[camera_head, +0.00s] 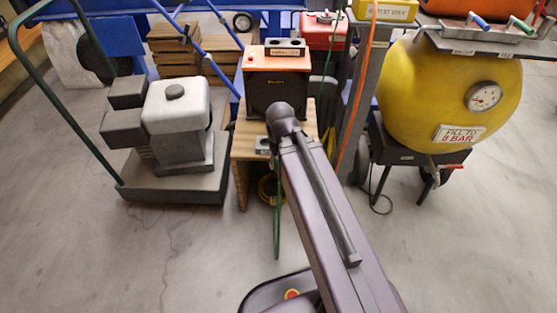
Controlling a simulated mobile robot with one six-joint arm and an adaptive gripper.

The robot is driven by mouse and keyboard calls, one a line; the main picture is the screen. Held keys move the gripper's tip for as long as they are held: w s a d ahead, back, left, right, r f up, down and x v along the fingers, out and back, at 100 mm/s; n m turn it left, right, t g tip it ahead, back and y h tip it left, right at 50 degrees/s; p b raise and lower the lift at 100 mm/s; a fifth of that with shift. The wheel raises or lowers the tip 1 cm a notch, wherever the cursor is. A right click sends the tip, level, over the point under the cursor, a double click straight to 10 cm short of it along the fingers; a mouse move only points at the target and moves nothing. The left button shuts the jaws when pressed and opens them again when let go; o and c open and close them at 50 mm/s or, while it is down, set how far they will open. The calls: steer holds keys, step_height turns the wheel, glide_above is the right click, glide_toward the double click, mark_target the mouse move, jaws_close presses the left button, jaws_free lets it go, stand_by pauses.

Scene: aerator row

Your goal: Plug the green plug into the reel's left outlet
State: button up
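I cannot make out the green plug or a reel with a left outlet. A green cable (277,215) hangs down in front of a wooden stand (240,165), left of my arm; its upper end is hidden. A second green cable length (327,60) runs down behind the stand's right side. A small grey fitting (263,145) sits at the stand's front edge, partly behind my arm.
An orange-topped dark box (280,80) stands on the wooden stand. A grey machine on a cart (177,120) is at left. A yellow tank (450,95) is at right. An orange cable (357,110) hangs from a yellow outlet box (385,10). The front floor is clear.

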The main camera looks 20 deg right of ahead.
stand_by(0.5)
step_height(320, 180, up, 56)
steer(key=p, duration=5.5)
steer(key=shift+f+p, duration=0.2)
steer(key=shift+p, duration=0.1)
